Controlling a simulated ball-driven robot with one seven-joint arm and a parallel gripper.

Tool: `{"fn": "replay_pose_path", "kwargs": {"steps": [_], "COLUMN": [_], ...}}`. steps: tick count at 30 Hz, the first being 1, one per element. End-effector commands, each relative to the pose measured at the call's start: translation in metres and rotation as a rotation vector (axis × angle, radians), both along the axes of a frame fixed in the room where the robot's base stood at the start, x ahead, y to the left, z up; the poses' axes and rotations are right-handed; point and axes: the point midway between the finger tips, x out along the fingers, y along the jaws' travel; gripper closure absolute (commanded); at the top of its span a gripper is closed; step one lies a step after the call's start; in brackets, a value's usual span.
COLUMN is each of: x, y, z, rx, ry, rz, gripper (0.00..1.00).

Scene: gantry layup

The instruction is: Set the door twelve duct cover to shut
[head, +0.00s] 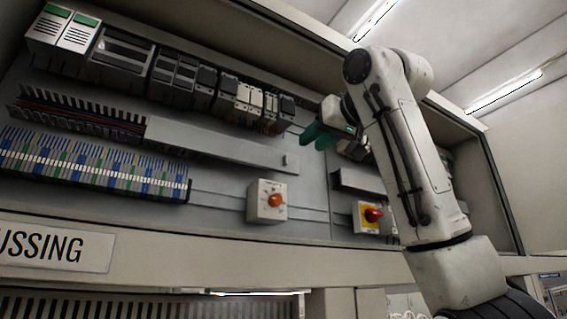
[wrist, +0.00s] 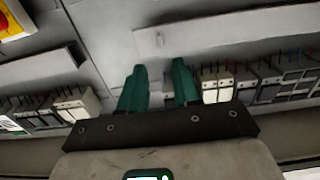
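A long grey duct cover (head: 220,144) with a small knob near its right end lies along the wiring duct on the back panel. Left of it the slotted duct (head: 80,115) is open, with dark and red wires showing. In the wrist view the cover (wrist: 235,32) appears upside down, its knob beyond my fingertips. My gripper (head: 312,138) has green fingers, which stand apart with nothing between them in the wrist view (wrist: 159,72). It is up and right of the knob in the head view, not touching it. I see no door-twelve label.
Breakers and relays (head: 170,75) line the panel above the duct; blue and grey terminal blocks (head: 90,165) sit below. The cabinet frame (head: 200,248) edges the opening.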

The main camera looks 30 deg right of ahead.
Motion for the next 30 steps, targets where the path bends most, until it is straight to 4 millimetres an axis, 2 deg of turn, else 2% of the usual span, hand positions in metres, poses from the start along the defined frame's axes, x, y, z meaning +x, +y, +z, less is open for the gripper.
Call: {"fn": "replay_pose_path", "kwargs": {"steps": [5, 12, 18, 24, 30], "x": [0.024, 0.068, 0.094, 0.104, 0.105], "y": [0.0, 0.0, 0.0, 0.0, 0.0], "z": [0.003, 0.003, 0.002, 0.0, -0.001], "rx": [0.0, 0.0, 0.0, 0.0, 0.0], "ry": [0.004, 0.005, 0.003, 0.002, 0.001], "rz": [-0.001, -0.001, 0.0, 0.0, 0.0], "gripper": [0.68, 0.68, 0.68, 0.68, 0.68]}}
